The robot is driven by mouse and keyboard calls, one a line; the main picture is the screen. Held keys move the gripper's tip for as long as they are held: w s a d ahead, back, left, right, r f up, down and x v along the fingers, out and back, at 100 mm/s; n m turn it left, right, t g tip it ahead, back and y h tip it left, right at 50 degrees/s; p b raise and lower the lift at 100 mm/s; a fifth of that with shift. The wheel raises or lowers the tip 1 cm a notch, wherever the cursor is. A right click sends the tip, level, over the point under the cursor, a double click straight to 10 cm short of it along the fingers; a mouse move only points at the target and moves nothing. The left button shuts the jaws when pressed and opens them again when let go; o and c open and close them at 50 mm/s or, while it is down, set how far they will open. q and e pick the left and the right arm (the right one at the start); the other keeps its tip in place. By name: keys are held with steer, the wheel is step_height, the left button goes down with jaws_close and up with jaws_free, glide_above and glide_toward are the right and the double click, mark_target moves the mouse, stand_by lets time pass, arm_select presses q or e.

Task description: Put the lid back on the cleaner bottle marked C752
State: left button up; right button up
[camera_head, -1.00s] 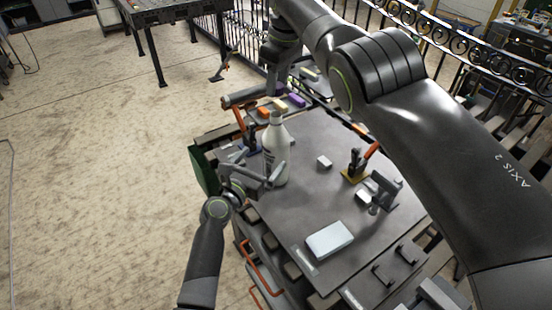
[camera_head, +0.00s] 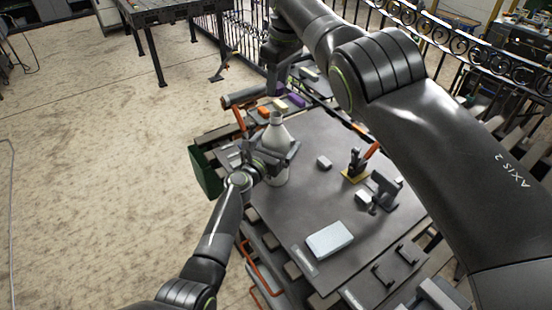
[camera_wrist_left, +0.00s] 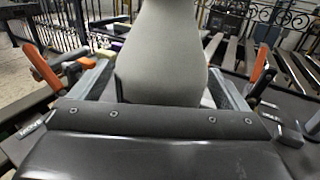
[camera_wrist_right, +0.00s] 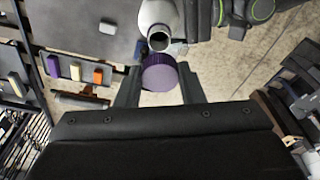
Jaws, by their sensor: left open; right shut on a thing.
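A white-grey bottle (camera_head: 277,133) stands open-mouthed at the far left of the bench top. Its neck shows in the right wrist view (camera_wrist_right: 158,38); no marking is readable. My left gripper (camera_head: 277,155) is at the bottle's body, with its open jaws on either side. The bottle fills the middle of the left wrist view (camera_wrist_left: 167,55). Whether a finger touches it is unclear. My right gripper (camera_wrist_right: 160,84) is shut on a purple ribbed lid (camera_wrist_right: 160,72), which appears close to the open mouth in the right wrist view.
The dark bench top (camera_head: 300,205) carries a small white block (camera_head: 324,162), an orange-handled clamp (camera_head: 358,163) and a pale blue box (camera_head: 330,239). A green bin (camera_head: 205,172) hangs at the left edge. A black railing runs behind.

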mark_target(276, 114)
arm_select(q)
steer(key=shift+c, duration=0.5)
steer(key=c, duration=1.4)
steer(key=shift+o, duration=0.2)
steer(key=shift+f+b, duration=0.15)
steer(key=shift+b, duration=0.45)
arm_select(e)
steer(key=shift+f, duration=0.6)
arm_select(q)
steer(key=b, duration=0.3)
steer(key=shift+d, duration=0.1)
arm_select(e)
step_height(276, 114, down, 3)
steer(key=shift+f, duration=0.15)
arm_select(q)
steer(key=shift+b, duration=0.35)
arm_select(e)
steer(key=shift+f, duration=0.25)
steer(key=shift+f, duration=0.1)
steer(key=shift+f, duration=0.8)
